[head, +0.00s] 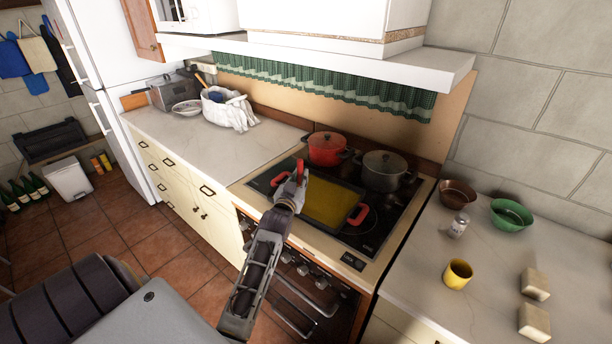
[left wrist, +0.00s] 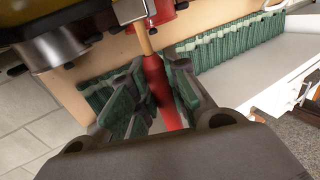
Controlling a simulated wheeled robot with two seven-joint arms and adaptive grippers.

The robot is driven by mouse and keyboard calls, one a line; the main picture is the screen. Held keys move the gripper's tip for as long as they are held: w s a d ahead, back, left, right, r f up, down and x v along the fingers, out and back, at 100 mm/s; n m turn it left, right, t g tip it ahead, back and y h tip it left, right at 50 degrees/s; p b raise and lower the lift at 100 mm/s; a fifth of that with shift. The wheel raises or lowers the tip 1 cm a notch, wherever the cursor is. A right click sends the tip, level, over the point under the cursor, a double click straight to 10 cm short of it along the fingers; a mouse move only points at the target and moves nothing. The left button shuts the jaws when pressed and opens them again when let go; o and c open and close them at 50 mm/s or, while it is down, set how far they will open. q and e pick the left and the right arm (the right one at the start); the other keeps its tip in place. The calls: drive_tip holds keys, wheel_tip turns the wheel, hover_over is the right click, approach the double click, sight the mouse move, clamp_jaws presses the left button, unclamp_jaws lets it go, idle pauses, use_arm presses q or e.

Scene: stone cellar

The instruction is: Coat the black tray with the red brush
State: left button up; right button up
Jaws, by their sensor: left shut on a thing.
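The black tray (head: 358,214) sits on the stove, with a red handle at each end and a yellow layer showing across its floor. My left gripper (head: 291,188) is over the tray's left end, shut on the red brush (head: 301,168). In the left wrist view, my left gripper's fingers (left wrist: 152,100) close around the brush's red handle (left wrist: 155,78). A tan shaft runs on from the handle toward the top edge there. I cannot tell whether the bristles touch the tray. My right gripper is not in view.
A red pot (head: 327,148) and a grey lidded pot (head: 384,171) stand behind the tray. The right counter holds a brown bowl (head: 458,194), a green bowl (head: 511,214), a shaker (head: 458,226) and a yellow mug (head: 458,274). The left counter's near part is clear.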

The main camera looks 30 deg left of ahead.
use_arm(q)
drive_tip(key=shift+s+a+p, duration=0.4)
drive_tip(key=shift+s+a, duration=0.2)
drive_tip(key=shift+s, duration=0.25)
drive_tip(key=shift+s+a+p, duration=0.4)
drive_tip(key=shift+s+a, duration=0.2)
drive_tip(key=shift+s, duration=0.25)
drive_tip(key=w, duration=0.2)
drive_tip(key=shift+w, duration=0.3)
drive_tip(key=shift+s+f, duration=0.1)
drive_tip(key=shift+s, duration=0.05)
drive_tip(key=shift+s+p, duration=0.6)
drive_tip(key=shift+s, duration=0.55)
drive_tip(key=shift+w, duration=0.15)
